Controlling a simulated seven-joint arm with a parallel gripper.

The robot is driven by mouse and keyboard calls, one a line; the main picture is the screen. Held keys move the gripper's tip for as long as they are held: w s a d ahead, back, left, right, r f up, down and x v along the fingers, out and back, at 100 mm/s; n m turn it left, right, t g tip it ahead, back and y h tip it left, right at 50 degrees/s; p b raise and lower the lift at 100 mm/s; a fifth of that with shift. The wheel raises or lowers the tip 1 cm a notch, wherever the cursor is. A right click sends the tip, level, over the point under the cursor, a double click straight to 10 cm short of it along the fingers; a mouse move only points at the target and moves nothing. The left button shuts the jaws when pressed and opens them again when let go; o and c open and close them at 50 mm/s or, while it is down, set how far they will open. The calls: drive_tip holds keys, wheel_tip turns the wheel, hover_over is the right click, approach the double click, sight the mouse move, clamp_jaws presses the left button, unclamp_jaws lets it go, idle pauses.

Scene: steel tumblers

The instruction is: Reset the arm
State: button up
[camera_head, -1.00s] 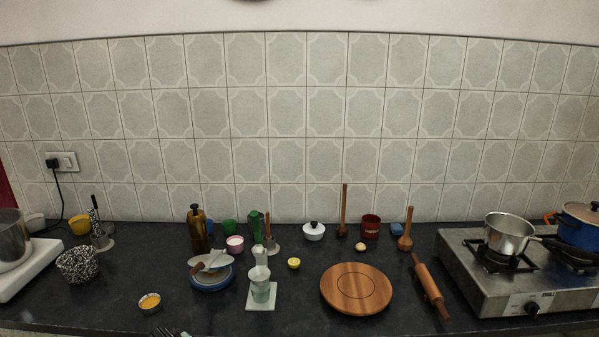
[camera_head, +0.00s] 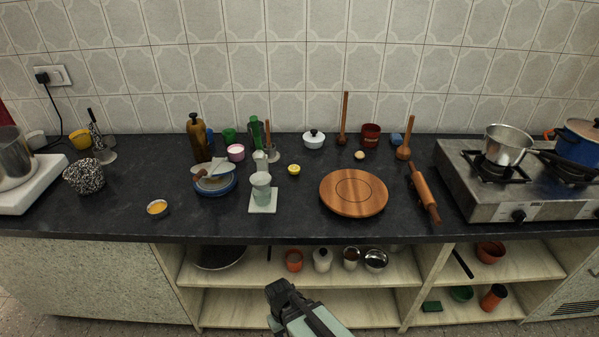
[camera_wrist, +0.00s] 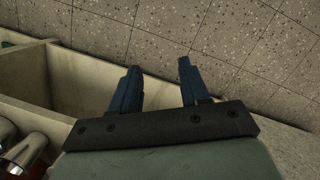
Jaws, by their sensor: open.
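My gripper (camera_wrist: 157,82) shows in the wrist view with its two dark fingers spread apart and nothing between them. Beyond the fingers are the speckled floor and a pale shelf wall. In the head view, part of my arm and gripper (camera_head: 283,290) shows at the bottom centre, below the counter's front edge and in front of the open shelves. The fingertips are hard to make out in that view. Steel tumblers (camera_wrist: 24,150) show at the lower left of the wrist view, close to my gripper's left side.
The dark counter (camera_head: 300,222) holds a round wooden board (camera_head: 353,193), a rolling pin (camera_head: 424,192), a stove (camera_head: 500,200) and several small items. Shelves below (camera_head: 230,300) hold cups and bowls. The speckled floor (camera_wrist: 240,40) is clear in the wrist view.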

drive_tip(key=s+d+f+m+g, duration=0.2)
drive_tip(key=s+d+f+m, duration=0.1)
drive_tip(key=s+d+f, duration=0.3)
drive_tip(key=s+d+f+m+g+y, duration=0.1)
drive_tip(key=s+d+f+m+g, duration=0.2)
drive_tip(key=s+d+f, duration=0.3)
drive_tip(key=shift+s+d, duration=2.45)
drive_tip(key=shift+d, duration=1.8)
